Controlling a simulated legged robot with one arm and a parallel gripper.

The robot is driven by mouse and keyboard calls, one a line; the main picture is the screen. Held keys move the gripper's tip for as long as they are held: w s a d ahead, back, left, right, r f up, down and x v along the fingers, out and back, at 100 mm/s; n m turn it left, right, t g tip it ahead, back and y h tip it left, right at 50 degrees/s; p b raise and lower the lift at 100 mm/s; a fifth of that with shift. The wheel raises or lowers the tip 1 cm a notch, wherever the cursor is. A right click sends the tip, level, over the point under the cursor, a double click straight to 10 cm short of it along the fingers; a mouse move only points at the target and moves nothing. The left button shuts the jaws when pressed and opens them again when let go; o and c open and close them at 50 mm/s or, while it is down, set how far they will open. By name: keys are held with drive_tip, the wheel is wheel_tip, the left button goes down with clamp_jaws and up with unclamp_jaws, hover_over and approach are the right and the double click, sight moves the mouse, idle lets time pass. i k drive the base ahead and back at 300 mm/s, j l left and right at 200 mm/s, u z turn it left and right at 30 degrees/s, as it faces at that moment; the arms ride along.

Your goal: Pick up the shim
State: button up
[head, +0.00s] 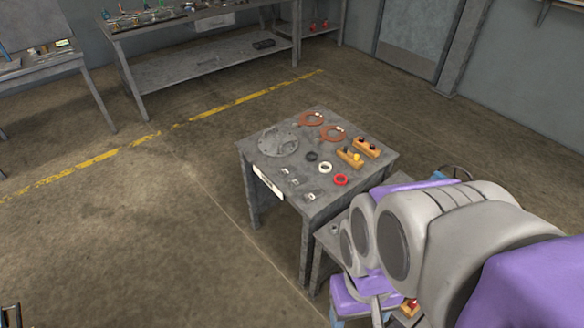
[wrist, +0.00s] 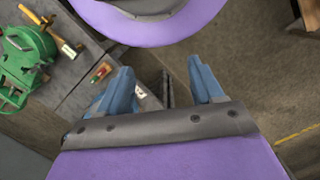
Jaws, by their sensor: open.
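No piece is clearly recognisable as the shim. Small light metal pieces (head: 295,182) lie near the front of a grey table (head: 315,208) in the head view, too small to identify. Near them are a black ring (head: 311,156), a white ring (head: 325,168) and a red ring (head: 341,180). My gripper (wrist: 160,66) shows in the wrist view with its two blue fingers spread and nothing visible held between them. It points down past the edge of a grey work surface. In the head view my arm covers the area right of the table.
A grey disc (head: 278,141), copper-coloured rings (head: 311,118) and wooden blocks (head: 350,157) share the table. The wrist view shows a green round device (wrist: 22,62) and a hammer (wrist: 35,15). A workbench (head: 205,65) stands behind.

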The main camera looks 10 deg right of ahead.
sight(293, 184)
drive_tip(key=i+j, duration=0.5)
drive_tip(key=i+j+z, duration=0.15)
drive_tip(key=i+j, duration=0.35)
drive_tip(key=z, duration=0.4)
drive_tip(key=j+z, duration=0.15)
drive_tip(key=z, duration=0.25)
drive_tip(key=j+z, duration=0.1)
drive_tip(key=z, duration=0.3)
